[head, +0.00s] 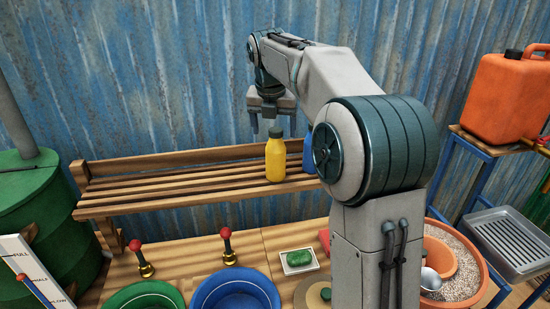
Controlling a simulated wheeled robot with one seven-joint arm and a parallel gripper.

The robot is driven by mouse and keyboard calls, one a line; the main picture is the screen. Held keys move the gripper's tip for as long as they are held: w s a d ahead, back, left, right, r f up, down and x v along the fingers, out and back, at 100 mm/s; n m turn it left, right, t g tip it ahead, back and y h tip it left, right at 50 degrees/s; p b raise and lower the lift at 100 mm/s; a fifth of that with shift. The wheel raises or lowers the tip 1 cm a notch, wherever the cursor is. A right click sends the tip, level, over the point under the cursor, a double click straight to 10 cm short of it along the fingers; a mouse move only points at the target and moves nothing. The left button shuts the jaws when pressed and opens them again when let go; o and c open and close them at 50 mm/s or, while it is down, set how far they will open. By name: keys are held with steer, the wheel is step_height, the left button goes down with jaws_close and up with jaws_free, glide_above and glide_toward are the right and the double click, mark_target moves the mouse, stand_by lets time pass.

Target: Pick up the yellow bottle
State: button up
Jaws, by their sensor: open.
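The yellow bottle (276,158) with a dark cap stands upright on the slatted wooden shelf at the back. My gripper (268,130) points down and is just above or around the bottle's cap. One finger shows to the left of the cap, and the other side is partly hidden. The gripper is open. I cannot tell from this one view how the fingers line up with the bottle in depth.
A blue item (308,157) stands close right of the bottle, partly hidden by my arm. The wooden shelf (150,187) is clear to the left. Below are blue (236,302) and green (146,298) basins and two red-knobbed levers (227,246). An orange canister (505,98) stands right.

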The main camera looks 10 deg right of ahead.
mark_target(276, 140)
steer(key=shift+d+p+x, duration=0.2)
steer(key=shift+p+x, duration=0.5)
steer(key=shift+x, duration=2.05)
steer(key=shift+w+r, duration=0.1)
steer(key=shift+w, duration=0.05)
steer(key=c, duration=1.6)
